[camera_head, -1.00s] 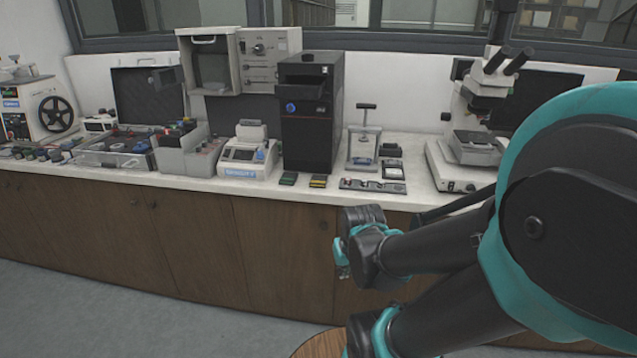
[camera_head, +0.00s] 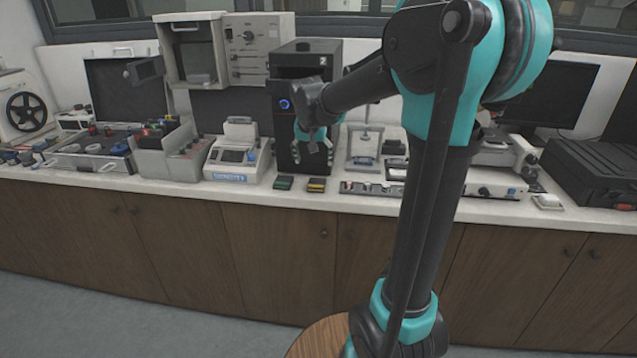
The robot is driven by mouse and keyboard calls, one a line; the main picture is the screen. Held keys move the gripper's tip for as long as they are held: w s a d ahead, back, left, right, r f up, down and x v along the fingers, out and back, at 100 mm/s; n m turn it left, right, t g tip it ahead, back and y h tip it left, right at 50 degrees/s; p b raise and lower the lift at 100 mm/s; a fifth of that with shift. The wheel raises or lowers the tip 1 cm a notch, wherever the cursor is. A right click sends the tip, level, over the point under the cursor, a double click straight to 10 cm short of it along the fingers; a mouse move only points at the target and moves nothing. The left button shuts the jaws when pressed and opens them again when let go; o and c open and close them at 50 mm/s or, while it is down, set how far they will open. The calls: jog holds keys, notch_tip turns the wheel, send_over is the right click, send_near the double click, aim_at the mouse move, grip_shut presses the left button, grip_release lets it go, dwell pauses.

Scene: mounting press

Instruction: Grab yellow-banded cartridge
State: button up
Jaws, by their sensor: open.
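The yellow-banded cartridge (camera_head: 316,185) is a small dark block with a yellow stripe. It lies on the white counter in front of the black press tower. A similar cartridge with a green band (camera_head: 284,183) lies just left of it. My gripper (camera_head: 314,160) hangs in front of the black tower, with its fingers pointing down and spread apart. It is empty and appears above the yellow-banded cartridge in the picture, apart from it. The exact distance between them cannot be told from this view.
The black tower (camera_head: 287,126) stands behind my gripper. A white label-fronted device (camera_head: 232,162) stands to the left. A small stand (camera_head: 364,148) and a strip of small parts (camera_head: 371,188) lie to the right. The counter's front edge (camera_head: 330,203) is close to the cartridges.

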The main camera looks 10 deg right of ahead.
aim_at(317, 183)
jog(key=x, duration=1.1)
jog(key=shift+s+d+f, duration=0.1)
jog(key=shift+s+f, duration=0.05)
jog(key=shift+f, duration=0.15)
jog(key=shift+c, duration=0.4)
jog(key=c, duration=1.2)
